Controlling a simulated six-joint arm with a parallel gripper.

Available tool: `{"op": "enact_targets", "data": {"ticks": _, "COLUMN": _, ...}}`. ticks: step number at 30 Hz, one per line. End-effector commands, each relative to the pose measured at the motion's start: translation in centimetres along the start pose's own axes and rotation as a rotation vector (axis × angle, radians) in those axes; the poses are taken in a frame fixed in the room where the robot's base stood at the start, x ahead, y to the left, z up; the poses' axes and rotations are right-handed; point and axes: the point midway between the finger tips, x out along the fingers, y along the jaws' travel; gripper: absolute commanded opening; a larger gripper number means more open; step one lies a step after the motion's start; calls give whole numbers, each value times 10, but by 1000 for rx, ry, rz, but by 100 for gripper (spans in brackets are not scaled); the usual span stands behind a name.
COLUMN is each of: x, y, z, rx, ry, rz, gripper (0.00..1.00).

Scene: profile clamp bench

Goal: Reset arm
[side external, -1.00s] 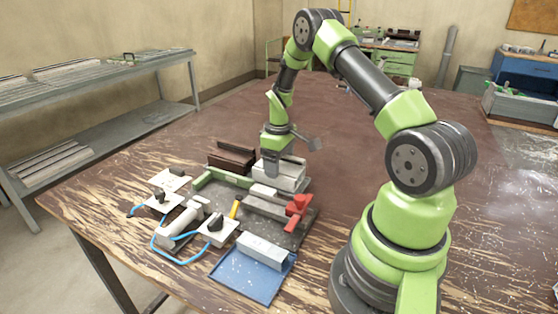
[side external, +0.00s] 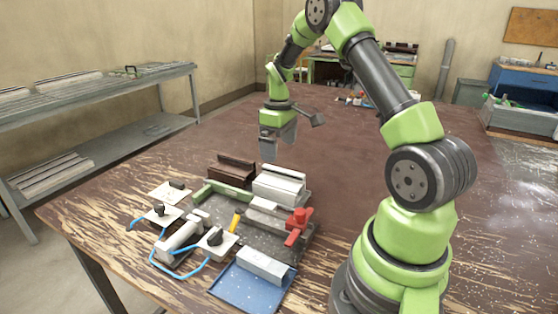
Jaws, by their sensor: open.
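My gripper (side external: 279,152) hangs in the air above the back of the bench fixture, fingers pointing down, open and empty. Below it, a pale metal profile block (side external: 280,185) sits at the back right of the dark fixture plate (side external: 215,201). The gripper is clear of the block. My arm is raised and bent over the table from its base at the right.
A red clamp handle (side external: 297,226) stands at the fixture's right. A silver profile (side external: 262,264) lies on a blue tray (side external: 240,290) in front. A brown block (side external: 231,170), a green bar (side external: 222,192) and a pneumatic cylinder with blue hoses (side external: 178,243) are nearby. The table's back is mostly clear.

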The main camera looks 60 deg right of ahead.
Motion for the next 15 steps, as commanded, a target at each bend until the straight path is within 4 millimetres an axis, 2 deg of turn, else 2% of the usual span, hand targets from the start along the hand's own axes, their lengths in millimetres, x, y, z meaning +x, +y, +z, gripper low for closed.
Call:
{"op": "enact_targets", "data": {"ticks": 4, "x": -19, "y": -6, "z": -2, "rx": 6, "ry": 16, "rz": 6, "gripper": 100}}
{"op": "enact_targets", "data": {"ticks": 7, "x": -45, "y": -24, "z": -4, "rx": 26, "ry": 58, "rz": 18, "gripper": 100}}
{"op": "enact_targets", "data": {"ticks": 11, "x": -92, "y": -66, "z": 0, "rx": 75, "ry": 152, "rz": 25, "gripper": 100}}
{"op": "enact_targets", "data": {"ticks": 15, "x": -138, "y": -116, "z": 20, "rx": 138, "ry": 264, "rz": 6, "gripper": 100}}
